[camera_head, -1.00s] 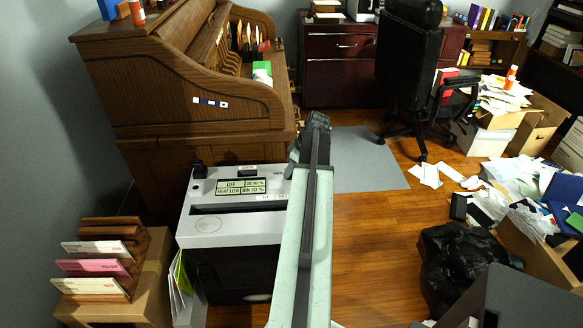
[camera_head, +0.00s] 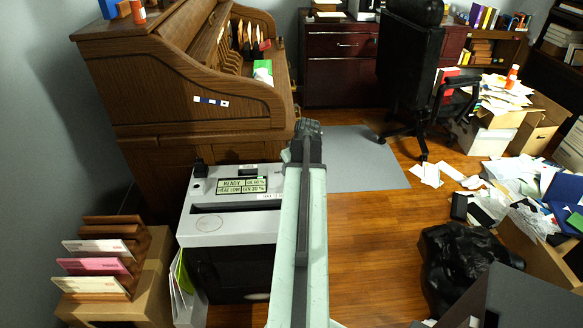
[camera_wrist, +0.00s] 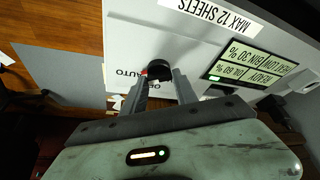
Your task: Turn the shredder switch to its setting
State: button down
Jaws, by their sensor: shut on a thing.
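The shredder (camera_head: 210,232) is a white-topped machine with a dark slot, standing in front of the wooden desk. Its display (camera_head: 240,185) shows READY in the head view; the display also shows upside down in the wrist view (camera_wrist: 250,65). In the wrist view the switch is a small black knob (camera_wrist: 157,69) with a bit of red at its left, beside partly hidden lettering that includes AUTO. My gripper (camera_wrist: 160,77) has its two grey fingers closed on either side of the knob. In the head view my arm covers the shredder's right end, and the knob is hidden.
The roll-top desk (camera_head: 190,90) stands right behind the shredder. A letter rack (camera_head: 105,258) on a cardboard box is at its left. Open wooden floor (camera_head: 370,240) lies to the right, with a black bag (camera_head: 460,265) and scattered papers beyond.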

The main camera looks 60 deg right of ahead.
dwell(0.3)
jog(key=c, duration=1)
grip_release()
jog(key=shift+w, duration=0.1)
jog(key=shift+o, duration=0.2)
jog(key=shift+r+p, duration=0.2)
jog(key=shift+p, duration=0.1)
jog(key=p+v, duration=0.6)
jog(key=v, duration=0.1)
jog(key=shift+p, duration=0.3)
jog(key=shift+r, duration=0.15)
jog(key=shift+a, duration=0.1)
